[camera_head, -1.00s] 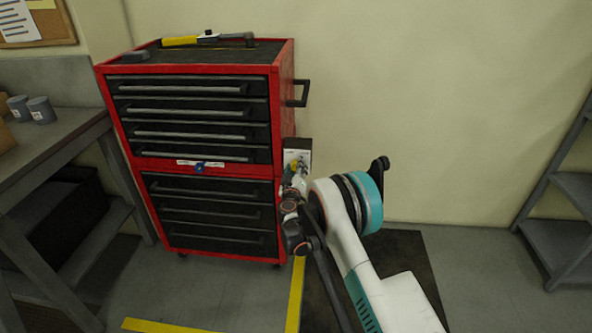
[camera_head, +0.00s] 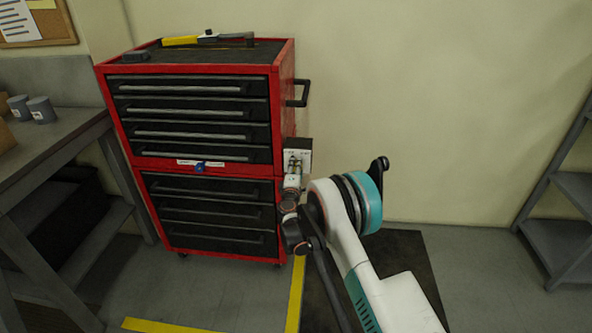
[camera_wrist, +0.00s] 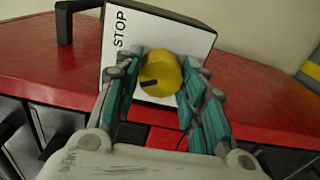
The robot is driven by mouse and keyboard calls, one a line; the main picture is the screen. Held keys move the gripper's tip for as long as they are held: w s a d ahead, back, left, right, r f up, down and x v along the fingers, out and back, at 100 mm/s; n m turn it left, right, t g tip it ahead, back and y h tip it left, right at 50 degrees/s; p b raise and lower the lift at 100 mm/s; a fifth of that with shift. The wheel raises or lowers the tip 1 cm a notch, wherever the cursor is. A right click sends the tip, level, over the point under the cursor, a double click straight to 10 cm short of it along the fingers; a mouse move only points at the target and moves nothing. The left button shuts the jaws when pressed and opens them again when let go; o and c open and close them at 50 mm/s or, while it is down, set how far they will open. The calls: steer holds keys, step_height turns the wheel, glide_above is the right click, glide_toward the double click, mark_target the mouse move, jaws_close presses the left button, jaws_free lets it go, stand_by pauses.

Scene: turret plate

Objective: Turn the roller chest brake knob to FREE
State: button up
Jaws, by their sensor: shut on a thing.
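The yellow round knob (camera_wrist: 163,72) sits on a white plate (camera_wrist: 185,35) on the right side of the red roller chest (camera_head: 286,110). A dark pointer mark on the knob's face points left and slightly down in the wrist view. The word STOP is printed along the plate's left part. Any other lettering on the plate is hidden or too small to read. My gripper (camera_wrist: 162,60) has a finger on each side of the knob and is shut on it. In the head view my gripper (camera_head: 293,166) hides the knob, while the plate (camera_head: 305,156) shows behind.
A blue knob (camera_head: 199,168) with small white labels is on the chest's front. A black handle (camera_head: 303,93) juts from the chest's upper right side. A workbench (camera_head: 60,140) stands left, a shelf (camera_head: 565,190) far right. The wall between is bare.

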steer(key=shift+n, duration=1.5)
steer(key=o, duration=1.1)
steer(key=shift+a, duration=0.1)
steer(key=shift+c, duration=0.2)
steer(key=s, duration=1.2)
steer(key=shift+a, duration=0.15)
